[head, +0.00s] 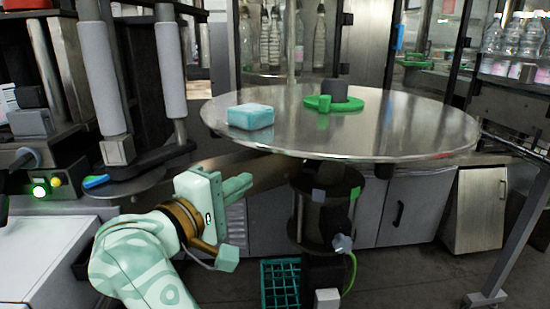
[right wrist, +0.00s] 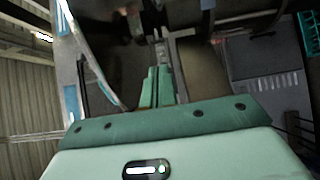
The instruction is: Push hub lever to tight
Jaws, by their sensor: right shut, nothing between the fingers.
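A green ring (head: 340,104) with a small upright green block (head: 323,105) surrounds a dark grey hub (head: 335,90) on a large round steel plate (head: 420,130). I cannot tell for sure whether the green block is the hub lever. A short blue-and-green handle (head: 95,181) also shows at the left, below the white rollers. My right gripper (head: 245,186) is below the plate's left front edge, clear of the hub. Its fingers are together and empty in the right wrist view (right wrist: 157,85). My left gripper is out of view.
A light blue block (head: 250,117) lies on the plate's left part. A dark column (head: 325,205) is under the plate, near a green crate (head: 281,284) on the floor.

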